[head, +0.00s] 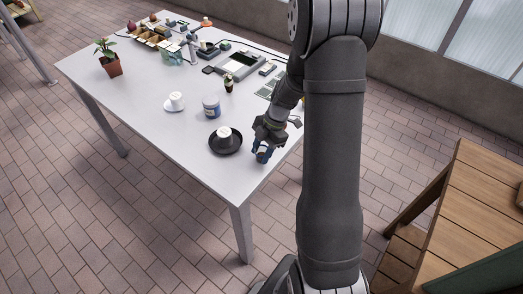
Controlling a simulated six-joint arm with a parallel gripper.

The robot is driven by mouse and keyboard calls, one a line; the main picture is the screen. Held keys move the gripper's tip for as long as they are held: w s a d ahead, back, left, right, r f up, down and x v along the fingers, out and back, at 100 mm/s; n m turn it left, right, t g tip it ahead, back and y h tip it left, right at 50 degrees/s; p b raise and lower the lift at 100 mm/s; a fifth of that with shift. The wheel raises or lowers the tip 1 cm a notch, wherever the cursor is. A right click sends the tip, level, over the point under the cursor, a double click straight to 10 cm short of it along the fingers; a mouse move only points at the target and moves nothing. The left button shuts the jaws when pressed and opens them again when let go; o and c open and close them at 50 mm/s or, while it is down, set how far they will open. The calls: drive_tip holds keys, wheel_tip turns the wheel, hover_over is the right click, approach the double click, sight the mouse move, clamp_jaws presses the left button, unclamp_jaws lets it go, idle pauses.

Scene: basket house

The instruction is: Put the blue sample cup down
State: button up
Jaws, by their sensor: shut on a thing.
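My gripper (263,147) is over the near right corner of the white table. It is shut on the blue sample cup (261,156), which shows only as a small blue shape with a pale top between the fingers. The fingers hide much of the cup. I cannot tell whether its base touches the table (232,176) or hangs just above it.
A black saucer with a white cup (224,133) stands just left of my gripper. A blue-and-white jar (211,107), a white cup on a white saucer (176,100) and a dark bottle (228,84) stand farther back. The near table edge is close.

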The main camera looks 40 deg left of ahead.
sight(257, 155)
drive_tip(key=o, duration=1)
drive_tip(key=shift+f, duration=0.1)
drive_tip(key=shift+c, duration=0.2)
drive_tip(key=v, duration=1.2)
drive_tip(key=x, duration=1.2)
drive_tip(key=shift+s+f, duration=0.1)
wheel_tip(257, 155, up, 3)
drive_tip(key=shift+f, duration=0.1)
drive_tip(key=shift+r, duration=0.75)
